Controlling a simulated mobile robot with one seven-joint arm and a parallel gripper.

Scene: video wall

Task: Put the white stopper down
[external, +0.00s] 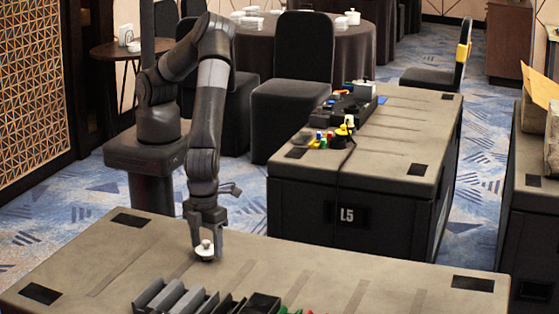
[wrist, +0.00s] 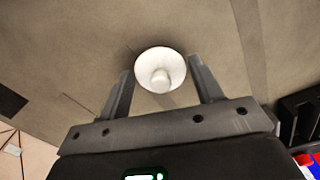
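The white stopper (external: 204,250) is a small round disc with a knob on top. It appears upright on the grey case top (external: 110,250) in the foreground. In the wrist view the stopper (wrist: 160,70) lies between my two fingertips, with its knob facing the camera. My gripper (external: 207,246) points straight down over it, one finger on each side.
Dark tray compartments (external: 175,298) stand at the front edge, close to my gripper. A second case (external: 390,150) behind carries a dark device and small coloured pieces. The foreground case top is clear to the left and right of the stopper.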

